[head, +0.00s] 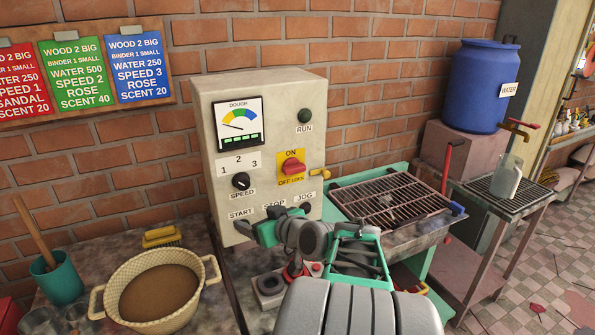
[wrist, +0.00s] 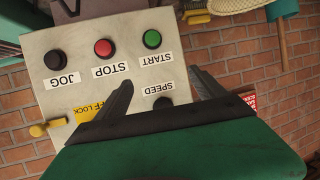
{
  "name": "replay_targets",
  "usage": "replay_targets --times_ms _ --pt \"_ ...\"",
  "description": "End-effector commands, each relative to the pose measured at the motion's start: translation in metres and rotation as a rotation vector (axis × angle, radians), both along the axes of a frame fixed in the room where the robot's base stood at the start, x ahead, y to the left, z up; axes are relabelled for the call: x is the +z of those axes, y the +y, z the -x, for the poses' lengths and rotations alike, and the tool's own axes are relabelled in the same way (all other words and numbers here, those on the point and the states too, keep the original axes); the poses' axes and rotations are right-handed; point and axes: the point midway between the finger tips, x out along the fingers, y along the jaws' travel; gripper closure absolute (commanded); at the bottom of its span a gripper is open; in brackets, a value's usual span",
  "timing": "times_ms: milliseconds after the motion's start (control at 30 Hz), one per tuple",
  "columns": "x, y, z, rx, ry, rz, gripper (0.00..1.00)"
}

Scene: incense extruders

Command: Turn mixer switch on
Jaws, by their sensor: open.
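The grey mixer control box (head: 222,100) stands against the brick wall. Its red switch (head: 293,165) sits on a yellow plate between ON and OFF LOCK; its exact setting is hard to read. In the wrist view the box appears upside down. Part of the yellow plate (wrist: 88,108) shows there, and the red switch is hidden behind my gripper. My gripper (wrist: 160,88) is open and empty in front of the box, with its fingers either side of the SPEED label. In the head view, my arm covers part of the lower button row.
The SPEED knob (head: 241,181) and the red STOP button (wrist: 104,47), green START button (wrist: 152,39) and black JOG button (wrist: 67,58) are close by. A yellow handle (head: 320,172) sticks out from the box's side. A basin (head: 158,290) and grill (head: 390,200) flank it.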

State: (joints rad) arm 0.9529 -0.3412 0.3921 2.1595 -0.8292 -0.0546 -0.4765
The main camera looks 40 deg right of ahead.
Motion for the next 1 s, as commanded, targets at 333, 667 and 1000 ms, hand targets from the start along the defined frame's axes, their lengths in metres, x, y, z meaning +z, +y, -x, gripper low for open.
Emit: replay_targets --times_ms 333,667,1000 --pt "0.071 -0.127 0.045 -0.238 -0.364 0.075 0.2" --pt "0.071 -0.142 -0.013 -0.235 -0.361 0.073 0.2" --pt "0.069 -0.145 -0.023 -0.238 -0.36 0.075 0.2"
